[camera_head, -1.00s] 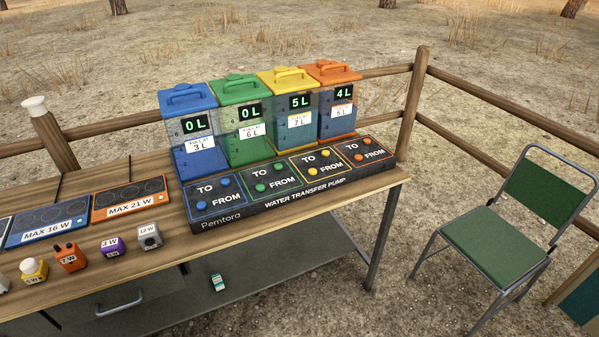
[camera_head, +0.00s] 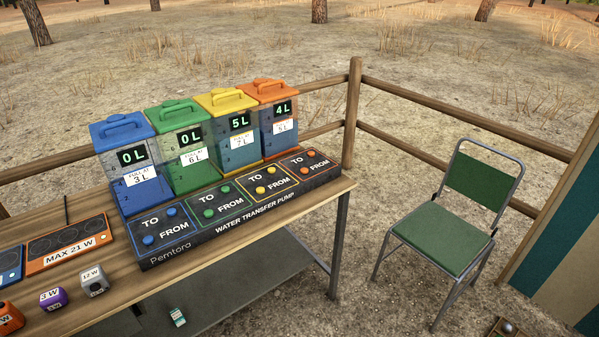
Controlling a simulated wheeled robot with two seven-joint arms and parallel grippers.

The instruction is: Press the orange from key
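The water transfer pump panel (camera_head: 163,258) lies along the front of the table, with a TO key and a FROM key for each colour. The orange FROM key (camera_head: 304,170) is on the panel's right end, left of its FROM label. The orange TO key (camera_head: 310,153) sits just behind it. The orange tank (camera_head: 271,92) behind reads 4 L and is labelled 5 L. The yellow tank (camera_head: 226,101) reads 5 L. The green tank (camera_head: 174,117) and the blue tank (camera_head: 122,130) each read 0 L. Neither of my grippers is in view.
An orange-edged MAX 21 W plate (camera_head: 68,243) and small weight-like blocks, including a grey 12 W one (camera_head: 94,283), are on the table at left. A green chair (camera_head: 440,240) stands to the right. Wooden fence rails (camera_head: 430,100) run behind.

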